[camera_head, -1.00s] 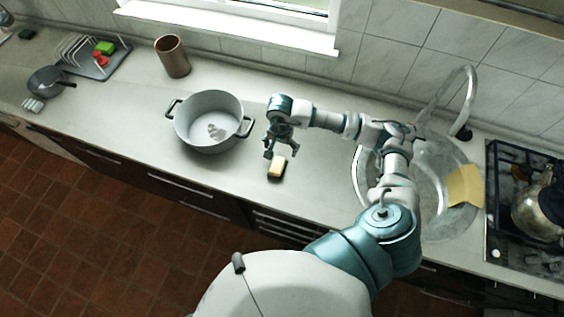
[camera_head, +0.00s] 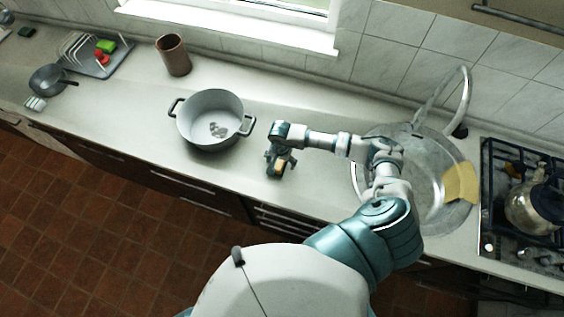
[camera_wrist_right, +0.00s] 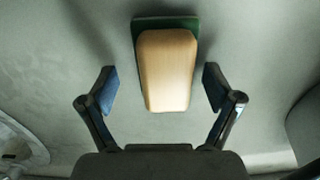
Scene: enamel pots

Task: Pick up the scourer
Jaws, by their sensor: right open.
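The scourer (camera_wrist_right: 166,70) is a tan sponge block with a dark green layer, lying on the counter. In the right wrist view it sits centred between and slightly beyond the two fingertips, with gaps on both sides. My right gripper (camera_wrist_right: 158,90) is open and empty. In the head view the right gripper (camera_head: 280,162) is low over the scourer (camera_head: 280,168), covering most of it. My left gripper is not in view.
A grey pot (camera_head: 211,118) with stains inside stands left of the gripper. The round sink (camera_head: 432,215) with a yellow cloth (camera_head: 460,184) on its rim is to the right, then the stove with a kettle (camera_head: 530,208). A brown cup (camera_head: 173,55) and a dish rack (camera_head: 85,50) stand further left.

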